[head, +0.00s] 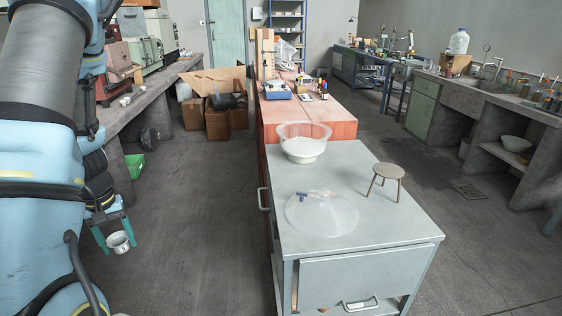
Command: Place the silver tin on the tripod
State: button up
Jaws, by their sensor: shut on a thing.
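The silver tin (118,243) is a small, open round cup at the lower left in the head view. My gripper (119,247) is shut on it, with one teal finger on each side. It holds the tin roughly upright over the floor, to the left of the grey bench and apart from it. The tripod (387,171) is a small brownish stand with a round flat top and thin legs. It stands upright near the right edge of the grey bench top, and nothing is on it. My gripper is far to its left.
The grey bench (372,222) also holds a clear bowl (303,135) with white contents. A clear round disc (322,222) with small dark pieces lies left of the tripod. Cardboard boxes (215,118) stand on the floor behind. The floor between my arm and the bench is clear.

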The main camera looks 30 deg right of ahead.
aim_at(389, 170)
jog(key=k+l+u, duration=0.45)
jog(key=k+l, duration=0.2)
jog(key=l, duration=0.15)
jog(key=k+l+u, duration=0.4)
jog(key=k+l, duration=0.15)
jog(key=k, duration=0.15)
jog(key=k+l+u, duration=0.2)
jog(key=l, duration=0.25)
jog(key=k+l+u, duration=0.15)
jog(key=l, duration=0.25)
jog(key=k+l+u, duration=0.2)
jog(key=l, duration=0.2)
jog(key=k+l+u, duration=0.2)
jog(key=l+u, duration=0.1)
jog(key=l, duration=0.2)
jog(key=k+l+u, duration=0.1)
jog(key=l, duration=0.2)
